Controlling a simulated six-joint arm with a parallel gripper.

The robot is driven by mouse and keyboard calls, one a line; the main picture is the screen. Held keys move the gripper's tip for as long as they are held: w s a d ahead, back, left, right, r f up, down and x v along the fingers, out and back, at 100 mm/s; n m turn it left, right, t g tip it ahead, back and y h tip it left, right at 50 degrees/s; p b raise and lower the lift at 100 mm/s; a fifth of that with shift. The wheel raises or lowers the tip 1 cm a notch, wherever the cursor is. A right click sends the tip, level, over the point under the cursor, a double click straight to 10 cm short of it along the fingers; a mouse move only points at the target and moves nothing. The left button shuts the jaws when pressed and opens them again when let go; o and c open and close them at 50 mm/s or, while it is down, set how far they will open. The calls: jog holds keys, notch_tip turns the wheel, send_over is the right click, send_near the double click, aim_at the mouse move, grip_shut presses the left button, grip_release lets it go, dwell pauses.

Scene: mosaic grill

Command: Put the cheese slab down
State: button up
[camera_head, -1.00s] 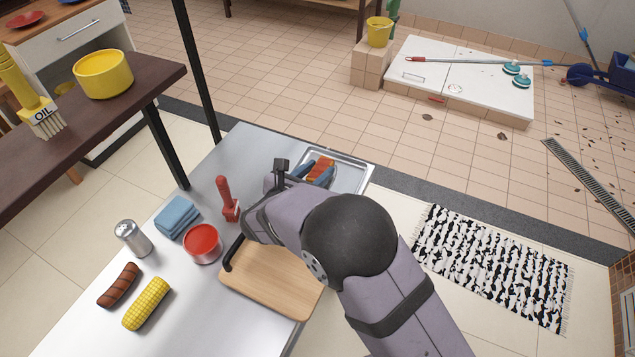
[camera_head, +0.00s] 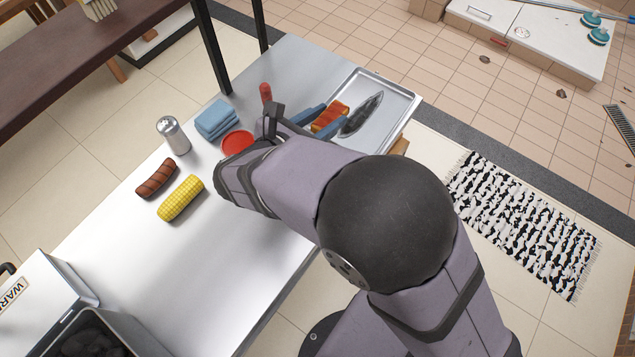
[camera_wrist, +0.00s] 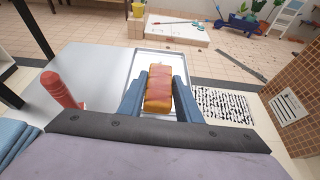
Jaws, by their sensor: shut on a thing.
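The cheese slab (camera_head: 331,115), orange with a reddish top, is between the two blue fingers of my gripper (camera_head: 324,119). In the wrist view the slab (camera_wrist: 158,92) fills the space between the fingers of my gripper (camera_wrist: 159,84), which is shut on its sides. The slab appears over the left part of the metal tray (camera_head: 388,88). I cannot tell whether its underside touches the tray. My arm hides part of the tray and table in the head view.
A dark fish (camera_head: 362,114) lies on the tray. A red-handled brush (camera_wrist: 61,88) is left of my gripper.

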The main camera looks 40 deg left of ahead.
jog(key=s+d+r, duration=0.2)
jog(key=s+d, duration=0.2)
jog(key=s, duration=0.7)
jog(key=shift+d+f, duration=0.15)
jog(key=shift+f, duration=5.1)
jog(key=shift+f, duration=0.15)
jog(key=o, duration=1.1)
jog(key=shift+v, duration=2.05)
